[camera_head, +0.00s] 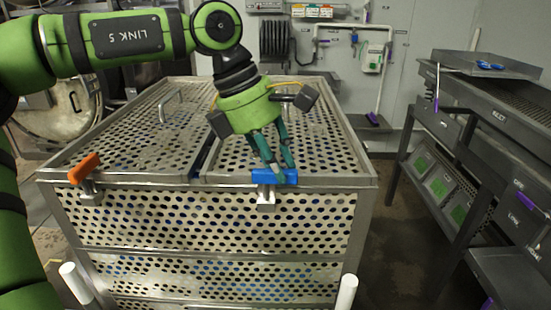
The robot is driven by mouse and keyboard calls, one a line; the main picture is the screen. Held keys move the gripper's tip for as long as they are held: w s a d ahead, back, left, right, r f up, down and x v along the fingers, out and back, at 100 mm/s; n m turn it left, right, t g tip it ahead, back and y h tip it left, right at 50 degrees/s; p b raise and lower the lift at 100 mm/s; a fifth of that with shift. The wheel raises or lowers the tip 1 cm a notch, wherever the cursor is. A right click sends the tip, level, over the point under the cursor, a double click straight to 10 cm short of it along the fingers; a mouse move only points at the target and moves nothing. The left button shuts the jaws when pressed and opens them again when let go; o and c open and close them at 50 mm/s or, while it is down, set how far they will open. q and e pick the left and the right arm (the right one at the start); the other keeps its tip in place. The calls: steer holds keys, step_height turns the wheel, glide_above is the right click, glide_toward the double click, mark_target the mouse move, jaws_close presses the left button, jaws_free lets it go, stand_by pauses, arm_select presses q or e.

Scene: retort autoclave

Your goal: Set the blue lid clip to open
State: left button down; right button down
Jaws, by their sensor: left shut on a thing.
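The blue lid clip (261,177) sits on the front top edge of the perforated metal basket, right of the middle. Its handle lies about flat along the edge, above a metal bracket (265,196). My left gripper (279,174) reaches down from above with its fingers at the clip, shut on its right part. The fingers hide some of the clip. An orange clip (84,168) sits at the left of the same edge, tilted up to the right. My right gripper is not in view.
The basket's perforated lid (130,143) has metal handles (170,104). White posts (347,291) stand at the basket's front corners. A dark metal table (480,130) stands at the right, with open floor (395,215) between. A grey wall closes the back.

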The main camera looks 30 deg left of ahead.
arm_select(q)
steer(key=shift+s+f, duration=0.1)
steer(key=shift+f, duration=0.1)
steer(key=c, duration=1)
jaws_free()
steer(key=shift+c, duration=0.2)
steer(key=shift+d+r, duration=0.1)
steer(key=shift+d, duration=0.05)
steer(key=shift+a+r, duration=0.25)
steer(key=shift+r, duration=0.2)
steer(key=v, duration=1.1)
steer(key=shift+d, duration=0.15)
